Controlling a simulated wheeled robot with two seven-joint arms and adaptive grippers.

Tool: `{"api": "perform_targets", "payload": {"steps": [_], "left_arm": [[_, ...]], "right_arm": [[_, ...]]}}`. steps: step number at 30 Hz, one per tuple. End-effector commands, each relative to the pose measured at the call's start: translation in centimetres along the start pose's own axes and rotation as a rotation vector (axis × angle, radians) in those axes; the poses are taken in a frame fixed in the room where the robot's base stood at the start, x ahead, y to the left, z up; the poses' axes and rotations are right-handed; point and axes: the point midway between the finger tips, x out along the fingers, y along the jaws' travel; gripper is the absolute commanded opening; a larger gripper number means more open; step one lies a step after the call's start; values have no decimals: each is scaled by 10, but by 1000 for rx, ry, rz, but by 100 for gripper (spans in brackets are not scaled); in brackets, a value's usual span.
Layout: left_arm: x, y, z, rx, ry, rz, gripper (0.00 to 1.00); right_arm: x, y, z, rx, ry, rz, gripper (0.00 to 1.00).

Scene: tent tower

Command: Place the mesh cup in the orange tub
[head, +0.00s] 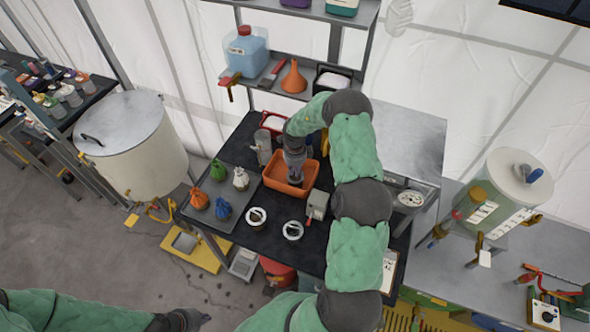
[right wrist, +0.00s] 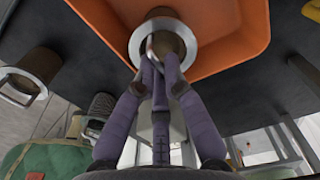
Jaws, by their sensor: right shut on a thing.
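The orange tub (head: 272,181) stands on the black table; its wall and floor also show at the top of the right wrist view (right wrist: 235,30). My right gripper (head: 295,172) is over the tub, pointing down. In the right wrist view its purple fingers (right wrist: 160,75) are shut on the mesh cup (right wrist: 178,38), a brown cup with a pale metal rim. The cup is within the tub's outline; I cannot tell whether it touches the floor. In the head view my gripper hides it. My left gripper (head: 182,320) is at the bottom left, away from the table; its fingers are unclear.
Two pale-rimmed round cups (head: 257,217) (head: 292,230) stand in front of the tub. A grey tray (head: 226,188) with several small tied bags is to the left. A small grey box (head: 317,205) is close to the tub's right. A shelf (head: 310,90) stands behind.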

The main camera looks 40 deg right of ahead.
Motion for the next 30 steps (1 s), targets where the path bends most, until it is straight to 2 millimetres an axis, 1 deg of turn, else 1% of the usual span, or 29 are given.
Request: {"api": "perform_targets", "payload": {"steps": [12, 13, 15, 25, 28, 30], "left_arm": [[-1, 0, 0, 0, 0, 0, 0], [0, 0, 0, 0, 0, 0, 0], [0, 0, 0, 0, 0, 0, 0], [0, 0, 0, 0, 0, 0, 0], [0, 0, 0, 0, 0, 0, 0], [0, 0, 0, 0, 0, 0, 0]], "right_arm": [[6, -1, 1, 0, -2, -3, 0], [5, -1, 1, 0, -2, -3, 19], [5, -1, 1, 0, -2, -3, 35], [4, -1, 1, 0, -2, -3, 35], [-2, -1, 1, 1, -2, -4, 35], [-10, -2, 1, 1, -3, -5, 35]]}}
